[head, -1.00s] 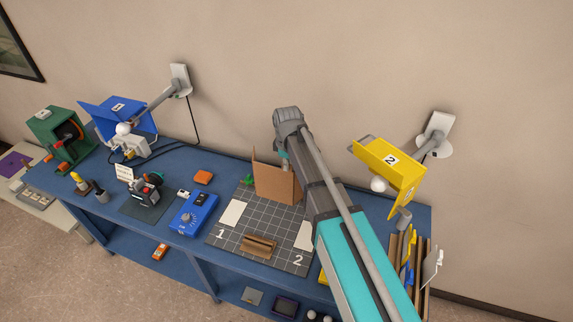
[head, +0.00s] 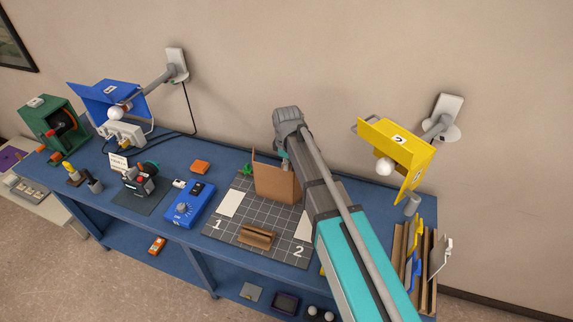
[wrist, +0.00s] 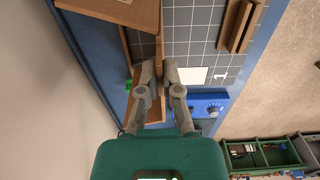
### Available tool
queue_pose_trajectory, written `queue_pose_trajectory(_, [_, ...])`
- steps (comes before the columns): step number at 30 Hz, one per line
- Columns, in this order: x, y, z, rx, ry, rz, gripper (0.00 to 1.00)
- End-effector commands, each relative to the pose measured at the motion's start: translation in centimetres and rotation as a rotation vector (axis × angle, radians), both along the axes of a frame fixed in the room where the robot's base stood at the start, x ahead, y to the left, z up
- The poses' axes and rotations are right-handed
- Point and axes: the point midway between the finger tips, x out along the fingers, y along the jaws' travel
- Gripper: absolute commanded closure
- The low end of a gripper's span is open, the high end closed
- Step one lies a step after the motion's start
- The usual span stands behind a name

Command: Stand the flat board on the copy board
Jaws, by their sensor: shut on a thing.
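The flat board (head: 274,182) is a brown folded panel, standing upright at the back edge of the copy board (head: 240,212). The copy board is dark grey with a white grid, marked 1 and 2, and also shows in the wrist view (wrist: 191,38). In the wrist view, my gripper (wrist: 159,66) is shut on the flat board (wrist: 152,110), its two fingers either side of a brown panel. In the head view my arm covers the board's right side and the gripper itself is mostly hidden. The board's lower edge appears to touch the copy board; exact contact is unclear.
A brown grooved block (head: 257,236) and white cards (head: 229,204) lie on the copy board. A blue control box (head: 187,206) is left of it. A yellow lamp (head: 400,150) and a rack of boards (head: 413,262) are right; a blue lamp (head: 108,101) is far left.

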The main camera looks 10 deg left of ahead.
Motion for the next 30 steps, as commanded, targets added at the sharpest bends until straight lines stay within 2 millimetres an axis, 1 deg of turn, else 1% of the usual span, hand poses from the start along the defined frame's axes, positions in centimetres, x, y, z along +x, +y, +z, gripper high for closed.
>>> queue_pose_trajectory(8, [-0.01,0.03,-0.02,0.0,0.0,0.0,1.0])
queue_pose_trajectory(9, [-0.02,0.03,-0.02,0.0,0.0,0.0,0.92])
queue_pose_trajectory(14, [-0.01,0.04,-0.02,0.0,0.0,0.001,0.62])
queue_pose_trajectory(15, [-0.02,0.04,-0.02,0.0,0.0,0.001,0.55])
queue_pose_trajectory(16, [-0.02,0.05,-0.02,0.0,0.0,0.001,0.51])
queue_pose_trajectory(30, [-0.06,0.11,-0.03,0.0,0.0,0.002,0.51])
